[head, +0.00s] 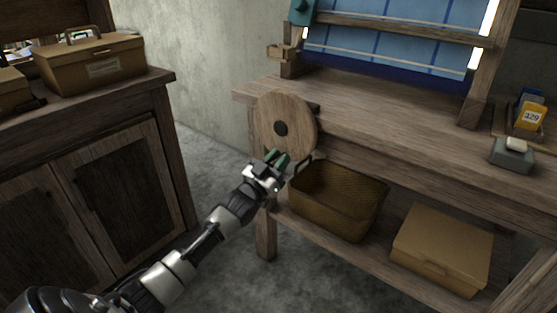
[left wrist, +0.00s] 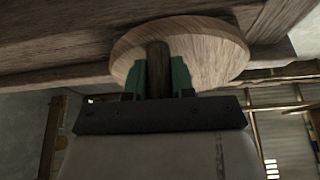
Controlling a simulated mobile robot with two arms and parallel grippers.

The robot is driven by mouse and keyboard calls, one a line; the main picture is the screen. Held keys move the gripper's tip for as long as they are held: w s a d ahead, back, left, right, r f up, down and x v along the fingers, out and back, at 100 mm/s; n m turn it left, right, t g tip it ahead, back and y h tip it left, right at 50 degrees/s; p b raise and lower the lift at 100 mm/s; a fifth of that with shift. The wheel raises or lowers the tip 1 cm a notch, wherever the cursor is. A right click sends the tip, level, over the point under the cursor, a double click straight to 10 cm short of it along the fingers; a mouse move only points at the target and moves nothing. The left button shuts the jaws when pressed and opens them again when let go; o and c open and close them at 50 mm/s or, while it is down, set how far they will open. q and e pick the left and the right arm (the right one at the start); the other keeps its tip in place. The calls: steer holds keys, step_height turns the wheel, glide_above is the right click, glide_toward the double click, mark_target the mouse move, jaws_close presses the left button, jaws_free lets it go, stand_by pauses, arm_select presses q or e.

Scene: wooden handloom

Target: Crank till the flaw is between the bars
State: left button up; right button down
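The loom's crank is a round wooden disc (head: 296,110) on the bench's left front; it also shows in the left wrist view (left wrist: 215,45). A dark peg handle (left wrist: 158,68) stands out from the disc. My left gripper (head: 277,158) is at the disc's lower edge, its green fingers on both sides of the handle and appearing closed on it. The blue cloth (head: 395,47) with darker blue lines hangs in the frame, crossed by a wooden bar (head: 400,29) and a thin pale strip lower down. I cannot make out a flaw. My right gripper is not in view.
A woven basket (head: 335,200) and a lidded box (head: 442,250) sit on the shelf under the bench (head: 400,115). A cabinet (head: 160,120) with a box (head: 90,62) stands at left. Yellow card holder (head: 531,117) and grey block (head: 511,157) lie right.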

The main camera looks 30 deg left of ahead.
mark_target(275, 145)
arm_select(q)
jaws_close()
steer(key=shift+a+m, duration=0.1)
steer(key=shift+m, duration=0.2)
